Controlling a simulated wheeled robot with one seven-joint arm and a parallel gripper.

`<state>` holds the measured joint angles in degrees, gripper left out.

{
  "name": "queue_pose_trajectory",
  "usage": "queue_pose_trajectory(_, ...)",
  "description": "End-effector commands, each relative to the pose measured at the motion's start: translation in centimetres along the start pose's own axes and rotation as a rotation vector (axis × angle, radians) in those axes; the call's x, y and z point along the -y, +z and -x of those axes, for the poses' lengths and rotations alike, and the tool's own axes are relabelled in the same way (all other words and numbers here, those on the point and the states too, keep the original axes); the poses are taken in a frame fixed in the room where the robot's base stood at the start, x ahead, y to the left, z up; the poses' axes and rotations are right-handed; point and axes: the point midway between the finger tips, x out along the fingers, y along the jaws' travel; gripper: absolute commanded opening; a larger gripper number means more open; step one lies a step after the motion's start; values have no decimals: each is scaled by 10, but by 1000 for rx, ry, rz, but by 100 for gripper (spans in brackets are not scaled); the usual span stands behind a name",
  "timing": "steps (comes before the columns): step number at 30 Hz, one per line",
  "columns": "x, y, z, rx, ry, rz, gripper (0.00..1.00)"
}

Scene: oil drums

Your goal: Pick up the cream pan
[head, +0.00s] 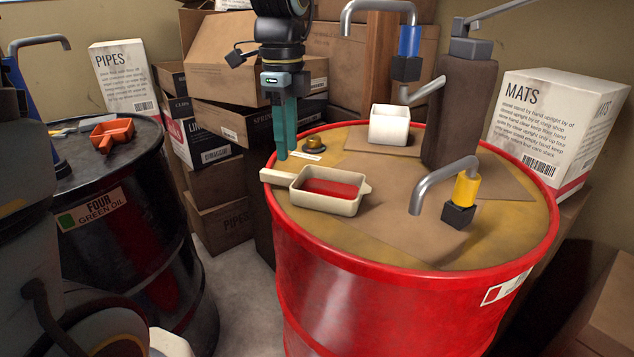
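The cream pan (325,204) sits on the brown top of the red drum (400,300), near its left front edge. It is a shallow rectangular pan with red stuff inside. Its short handle (276,176) points left to the drum's rim, and a small spout is on its right. My gripper (283,154) hangs down from above with teal fingers. Its tips are just behind the handle in the picture, apart from the pan as far as I can see. The fingers overlap from this side, so their gap is hidden.
A white square container (389,127), a dark brown post (459,115) and a yellow-and-grey hooked pipe (466,188) stand on the drum. A brass cap (313,143) is near my gripper. A black drum (120,215) with an orange pan (112,131) stands left. Boxes (215,140) crowd behind.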

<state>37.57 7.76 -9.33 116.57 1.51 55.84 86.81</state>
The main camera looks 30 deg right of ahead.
Motion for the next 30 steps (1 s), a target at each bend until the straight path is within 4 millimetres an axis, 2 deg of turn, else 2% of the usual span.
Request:
queue_pose_trajectory(13, -4, -3, -56, 0, 2, 3, 38)
queue_pose_trajectory(22, -4, -3, -63, 0, -2, 4, 38)
queue_pose_trajectory(23, -4, -3, -63, 0, -2, 5, 36)
queue_pose_trajectory(30, -4, -3, -63, 0, -1, 5, 9)
